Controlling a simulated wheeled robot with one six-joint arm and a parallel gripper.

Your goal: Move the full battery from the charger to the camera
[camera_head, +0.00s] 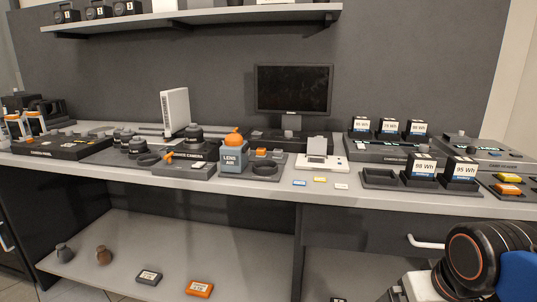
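A dark grey unit (355,153) with green lights, which looks like the charger, stands at the right on the worktop. Several batteries stand upright on it, including a left one (361,124), a middle one (388,126) and a right one (416,128). Two more batteries with white Wh labels, one at left (424,166) and one at right (464,170), stand in front in dark holders. A dark camera (193,140) stands on a base whose label ends in "CAMERA", left of centre. My gripper is not visible; only part of my arm shows at bottom right.
A blue-grey "LENS AIR" bottle (234,158), a white card device (318,152) and a monitor (293,89) stand mid-worktop. An empty dark tray (366,183) lies left of the front batteries. A shelf (215,14) hangs above; a lower shelf (215,255) holds small items.

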